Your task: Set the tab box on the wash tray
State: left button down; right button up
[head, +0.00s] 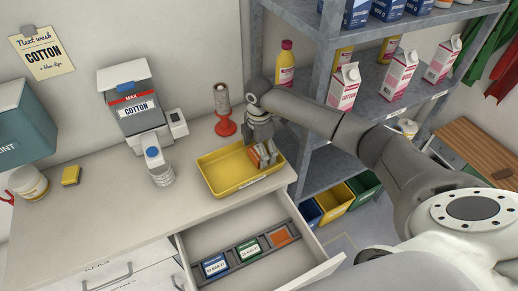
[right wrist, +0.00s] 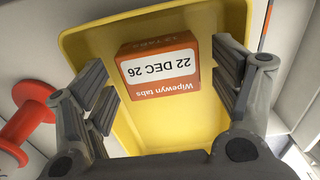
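The tab box (head: 263,152) is a small orange box with a white label. In the right wrist view the box (right wrist: 158,70) reads "Wipewyn tabs" and "22 DEC 26". It stands at the right end of the yellow wash tray (head: 222,183), apparently on its floor; the tray (right wrist: 80,42) is also behind it in the wrist view. My right gripper (head: 262,158) reaches down over the tray with its fingers on either side of the box. In the wrist view the gripper (right wrist: 166,95) is open, with small gaps beside the box. My left gripper is not in view.
An open drawer (head: 195,246) below holds a blue box (head: 215,266), a green box (head: 248,249) and an orange piece. A red-based spindle (head: 225,127) stands behind the tray. A dispenser (head: 150,105) stands left. Metal shelving (head: 310,130) rises close on the right.

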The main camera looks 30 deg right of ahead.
notch_tip(320, 180, up, 12)
jog(key=b, duration=0.2)
jog(key=shift+r, duration=0.2)
dwell(0.3)
jog(key=shift+s+f, duration=0.1)
jog(key=shift+f, duration=0.05)
dwell(0.4)
